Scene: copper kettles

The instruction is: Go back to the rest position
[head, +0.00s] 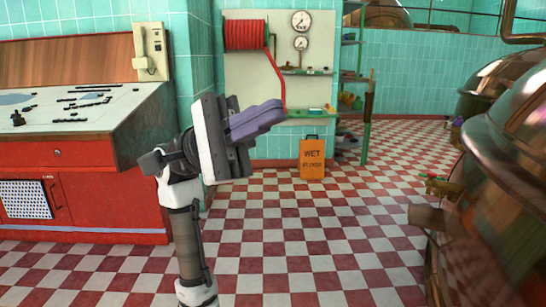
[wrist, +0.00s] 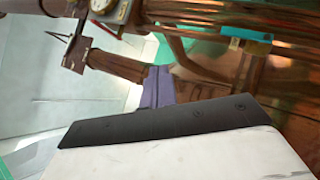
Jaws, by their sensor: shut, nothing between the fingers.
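My gripper (head: 258,120) is raised over the checkered floor in the middle of the head view, its purple-grey fingers pointing right and together. Nothing shows between them. In the wrist view the fingers (wrist: 157,88) show as a small purple-grey piece beyond the dark edge of my gripper's body. The gripper is apart from the furniture around it in the head view.
A red console (head: 80,190) stands at left, with a telephone (head: 151,52) on the wall above. Copper kettles (head: 515,150) fill the right side. Checkered floor (head: 330,230) between is clear.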

